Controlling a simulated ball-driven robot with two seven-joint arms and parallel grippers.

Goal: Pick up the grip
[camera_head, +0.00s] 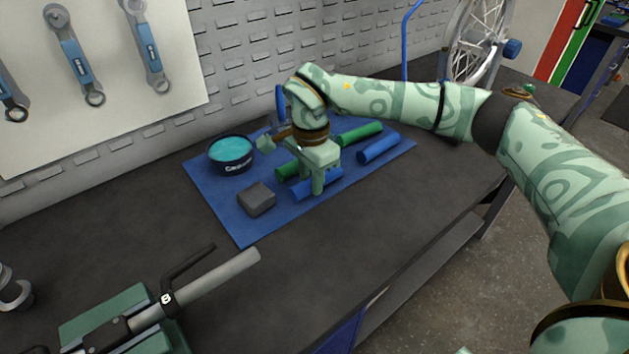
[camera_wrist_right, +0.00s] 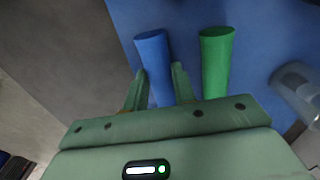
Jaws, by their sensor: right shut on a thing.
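My right gripper (camera_head: 312,183) reaches down over the blue mat (camera_head: 232,221) and is shut on a blue grip (camera_head: 333,176). In the right wrist view the two fingertips (camera_wrist_right: 158,69) stand on either side of this blue grip (camera_wrist_right: 152,48), which lies along the mat. A green grip (camera_head: 286,170) lies just behind it, partly hidden by the gripper. That green grip (camera_wrist_right: 214,62) shows beside the held one in the wrist view. Another green grip (camera_head: 361,134) and another blue grip (camera_head: 378,148) lie farther right on the mat. My left gripper is out of view.
A tin of teal paste (camera_head: 231,154) and a dark grey block (camera_head: 257,199) stand on the mat's left part. A clamp with a grey tube (camera_head: 213,282) is at the front left of the dark bench. The bench front (camera_head: 344,236) is clear.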

